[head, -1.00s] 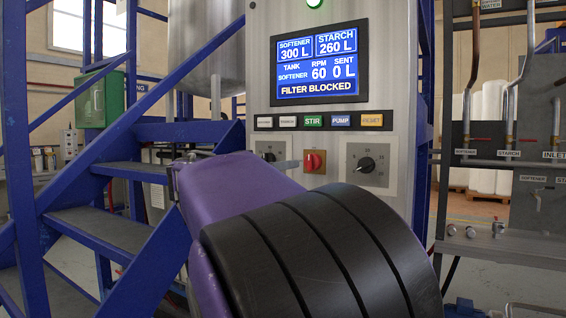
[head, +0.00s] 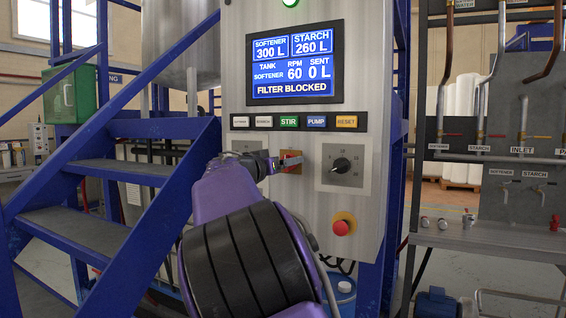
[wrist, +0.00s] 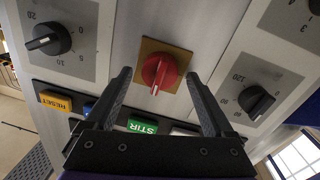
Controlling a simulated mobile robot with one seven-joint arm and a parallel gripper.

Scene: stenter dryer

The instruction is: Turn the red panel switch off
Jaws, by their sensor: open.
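The red panel switch (wrist: 159,72) is a red rotary knob on a square yellow-brown plate (wrist: 150,48), fixed to the grey control panel. In the wrist view it lies between and just beyond my open fingers, its raised grip ridge slightly tilted from vertical. My gripper (wrist: 158,88) is open, with one finger on each side of the knob; I cannot tell whether either touches it. In the head view my gripper (head: 282,162) is at the panel and partly covers the red switch (head: 292,161).
Black dials (head: 341,165) flank the switch. A button row (head: 289,121) and a screen (head: 294,67) reading "FILTER BLOCKED" are above it. A red emergency button (head: 341,227) is below right. Blue stairs (head: 95,175) stand at left and a pipe stand (head: 497,150) at right.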

